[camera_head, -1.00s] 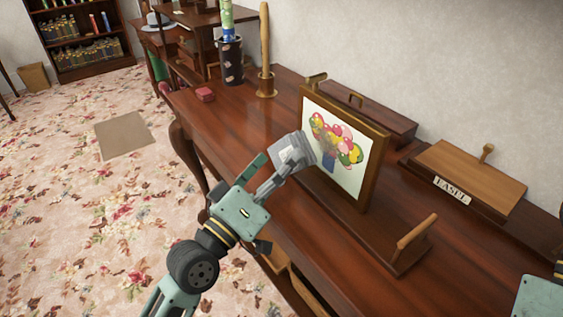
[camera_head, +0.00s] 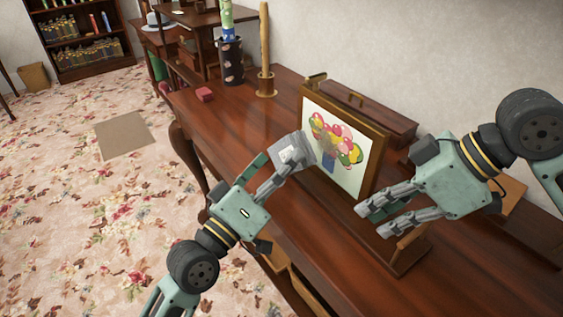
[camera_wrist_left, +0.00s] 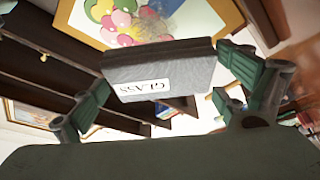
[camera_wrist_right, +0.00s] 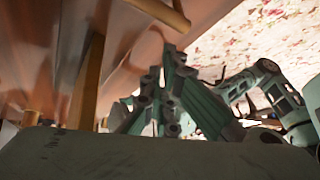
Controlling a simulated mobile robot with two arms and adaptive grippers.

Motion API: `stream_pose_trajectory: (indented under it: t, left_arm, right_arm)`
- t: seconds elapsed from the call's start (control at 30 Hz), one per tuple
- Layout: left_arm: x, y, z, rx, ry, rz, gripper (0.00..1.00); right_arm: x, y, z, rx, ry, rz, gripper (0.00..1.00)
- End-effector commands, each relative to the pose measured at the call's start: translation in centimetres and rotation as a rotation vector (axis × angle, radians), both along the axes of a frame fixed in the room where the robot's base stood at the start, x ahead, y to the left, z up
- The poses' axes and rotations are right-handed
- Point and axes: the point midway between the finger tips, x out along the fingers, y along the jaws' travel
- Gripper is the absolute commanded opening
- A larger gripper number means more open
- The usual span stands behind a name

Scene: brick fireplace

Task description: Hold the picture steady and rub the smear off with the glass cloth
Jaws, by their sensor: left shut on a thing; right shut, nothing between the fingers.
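The framed picture (camera_head: 345,157) of colourful balloons stands tilted back on a wooden easel (camera_head: 411,252) on the desk. A brownish smear (camera_head: 326,141) lies over its left-middle part. My left gripper (camera_head: 283,172) is shut on the grey glass cloth (camera_head: 291,150), in front of the picture's left side. In the left wrist view the cloth (camera_wrist_left: 160,75) shows its GLASS label between the fingers; I cannot tell whether it touches the picture. My right gripper (camera_head: 372,220) is shut and empty, in front of the frame's lower right corner, near the easel's wooden peg.
A wooden box (camera_head: 375,122) with a handle stands behind the picture. A small red block (camera_head: 204,94), a wooden post (camera_head: 265,55) and a dark patterned holder (camera_head: 232,62) stand on the desk's far left. The desk top left of the picture is mostly clear.

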Motion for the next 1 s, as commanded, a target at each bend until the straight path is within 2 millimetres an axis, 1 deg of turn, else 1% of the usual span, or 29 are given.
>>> stream_pose_trajectory:
  t: [0.03,0.1,0.2,0.6,0.77,1.0]
  left_arm:
    - [0.0,0.0,0.0,0.000,0.000,0.000,0.72]
    - [0.0,0.0,0.0,0.000,0.000,0.000,0.72]
    - [0.0,0.0,0.0,0.000,0.000,0.000,0.72]
    - [0.0,0.0,0.0,0.000,0.000,0.000,0.72]
    - [0.0,0.0,0.0,0.000,0.000,0.000,0.72]
    - [0.0,0.0,0.0,0.000,0.000,0.000,0.72]
  right_arm:
    - [0.7,-0.6,0.1,-0.030,-0.043,0.005,0.00]
    - [1.4,-1.1,0.1,-0.060,-0.084,0.012,0.00]
    - [1.8,-1.5,-0.2,-0.081,-0.109,0.015,0.00]
    - [1.8,-1.6,-4.1,-0.083,-0.108,0.015,0.00]
    - [1.8,-1.6,-4.8,-0.082,-0.109,0.016,0.00]
    - [1.8,-1.6,-5.0,-0.084,-0.107,0.017,0.00]
